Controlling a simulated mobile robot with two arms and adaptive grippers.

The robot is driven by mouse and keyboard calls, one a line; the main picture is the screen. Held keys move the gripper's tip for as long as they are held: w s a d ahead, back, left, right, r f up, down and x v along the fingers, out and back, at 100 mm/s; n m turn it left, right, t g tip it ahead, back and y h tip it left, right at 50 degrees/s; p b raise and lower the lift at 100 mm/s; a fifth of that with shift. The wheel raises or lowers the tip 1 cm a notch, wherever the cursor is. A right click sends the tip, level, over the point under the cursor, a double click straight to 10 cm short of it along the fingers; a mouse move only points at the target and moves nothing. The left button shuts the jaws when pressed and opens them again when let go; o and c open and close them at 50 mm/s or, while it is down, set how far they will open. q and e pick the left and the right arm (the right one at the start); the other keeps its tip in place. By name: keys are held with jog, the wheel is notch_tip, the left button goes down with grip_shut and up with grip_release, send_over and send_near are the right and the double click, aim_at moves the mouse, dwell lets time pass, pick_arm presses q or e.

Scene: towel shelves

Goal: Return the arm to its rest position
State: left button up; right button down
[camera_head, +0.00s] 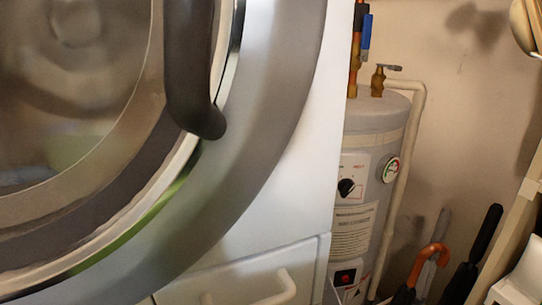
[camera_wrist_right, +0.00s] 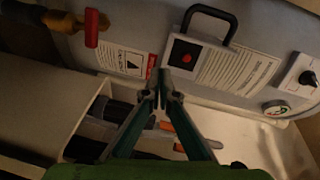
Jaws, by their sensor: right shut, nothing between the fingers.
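My right gripper (camera_wrist_right: 162,84) shows in the right wrist view, with its two dark green fingers meeting at the tips. It is shut and empty. Its tips point toward the lower front of a grey water heater (camera_wrist_right: 145,41); whether they touch it I cannot tell. The heater also stands right of centre in the head view (camera_head: 378,122). Neither gripper shows in the head view, and my left gripper is in neither view.
A large round appliance door (camera_head: 262,110) with a thick dark handle (camera_head: 188,65) fills the left of the head view. A white drawer (camera_head: 245,280) is below it. Umbrellas, one with an orange handle (camera_head: 428,258), stand at the lower right, near a beige wall (camera_head: 470,120).

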jog(key=s+f+n+g, duration=0.3)
jog(key=s+f, duration=0.2)
jog(key=f, duration=0.4)
jog(key=s+a+f+n+g, duration=0.1)
jog(key=s+f+n+g, duration=0.1)
jog(key=s+f+n, duration=0.5)
jog(key=s+f+g, duration=0.3)
jog(key=s+f, duration=0.1)
jog(key=f, duration=0.7)
jog(key=s+a+f+n+g, duration=0.1)
jog(key=s+f, duration=0.3)
jog(key=s, duration=0.4)
jog(key=s+a+f+n+g, duration=0.1)
jog(key=s+f+n+g, duration=0.3)
jog(key=s, duration=0.5)
jog(key=s+f+n+g+h+p, duration=0.1)
jog(key=s+f, duration=0.3)
jog(key=s, duration=0.5)
jog(key=shift+a+f+n+g, duration=0.15)
jog(key=shift+a+n+g, duration=0.25)
jog(key=shift+n+g, duration=0.5)
jog(key=shift+w, duration=0.1)
